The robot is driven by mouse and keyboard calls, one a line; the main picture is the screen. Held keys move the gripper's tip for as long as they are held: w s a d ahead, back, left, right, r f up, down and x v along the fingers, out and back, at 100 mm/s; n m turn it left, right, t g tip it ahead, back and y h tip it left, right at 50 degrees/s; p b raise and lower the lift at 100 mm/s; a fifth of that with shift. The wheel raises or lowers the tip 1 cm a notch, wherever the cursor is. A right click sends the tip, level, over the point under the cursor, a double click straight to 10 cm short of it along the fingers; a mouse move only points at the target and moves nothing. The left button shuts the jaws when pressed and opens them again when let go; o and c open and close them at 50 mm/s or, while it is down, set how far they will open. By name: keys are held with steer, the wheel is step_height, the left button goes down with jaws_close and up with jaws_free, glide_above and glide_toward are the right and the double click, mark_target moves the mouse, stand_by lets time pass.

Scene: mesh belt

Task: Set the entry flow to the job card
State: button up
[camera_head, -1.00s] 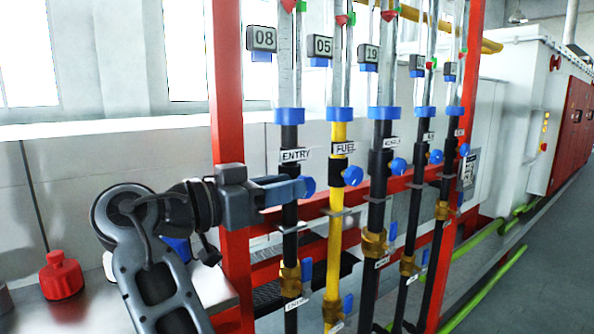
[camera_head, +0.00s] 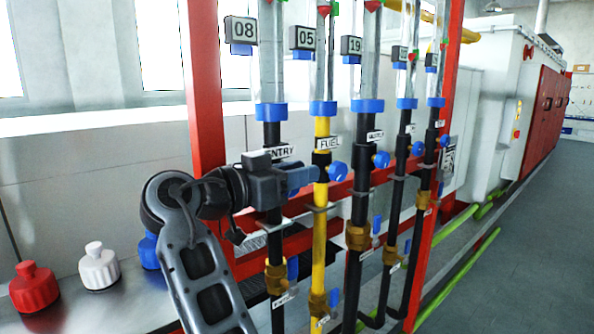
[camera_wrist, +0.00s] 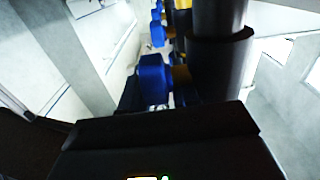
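The entry line is the leftmost pipe, with an ENTRY label (camera_head: 280,152), a glass tube (camera_head: 271,62) above and a display reading 08 (camera_head: 241,30). My gripper (camera_head: 302,178) is at the entry pipe just below the label, overlapping it in the head view. The entry knob is mostly hidden there by my gripper. In the wrist view a blue knob (camera_wrist: 153,80) sticks out beside a dark pipe (camera_wrist: 215,65), just beyond the dark gripper body. The fingertip gap is not clear. A small printed card (camera_head: 447,158) hangs at the right post; its text is unreadable.
The fuel line (camera_head: 321,190), display 05 (camera_head: 304,38), stands close right of my gripper, with its blue knob (camera_head: 337,170). Another display reads 19 (camera_head: 351,45). A red post (camera_head: 206,110) stands left. Red (camera_head: 34,288), white (camera_head: 99,268) and blue (camera_head: 149,252) bottles stand on the bench.

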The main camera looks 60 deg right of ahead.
jaws_close()
steer(key=shift+f+h+b, duration=0.15)
steer(key=shift+h+b, duration=0.15)
steer(key=shift+b, duration=0.4)
steer(key=shift+a+f+g+h+b, duration=0.1)
steer(key=shift+g+h+b, duration=0.2)
steer(key=shift+h+b, duration=0.55)
steer(key=h+b, duration=0.1)
steer(key=b, duration=0.1)
steer(key=h+b, duration=0.1)
steer(key=b, duration=0.2)
steer(key=shift+w+a+g, duration=0.1)
steer(key=shift+a+g, duration=0.15)
steer(key=shift+g, duration=0.05)
steer(key=h+b, duration=0.1)
steer(key=b, duration=0.1)
steer(key=h+b, duration=0.1)
steer(key=b, duration=0.1)
steer(key=h+b, duration=0.1)
steer(key=b, duration=0.1)
steer(key=shift+w+a+r+g, duration=0.1)
steer(key=shift+a+r+g, duration=0.15)
steer(key=shift+a+g, duration=0.15)
steer(key=shift+a+r+h+b, duration=0.15)
steer(key=shift+h+b, duration=0.3)
steer(key=shift+b, duration=0.75)
steer(key=shift+r, duration=0.2)
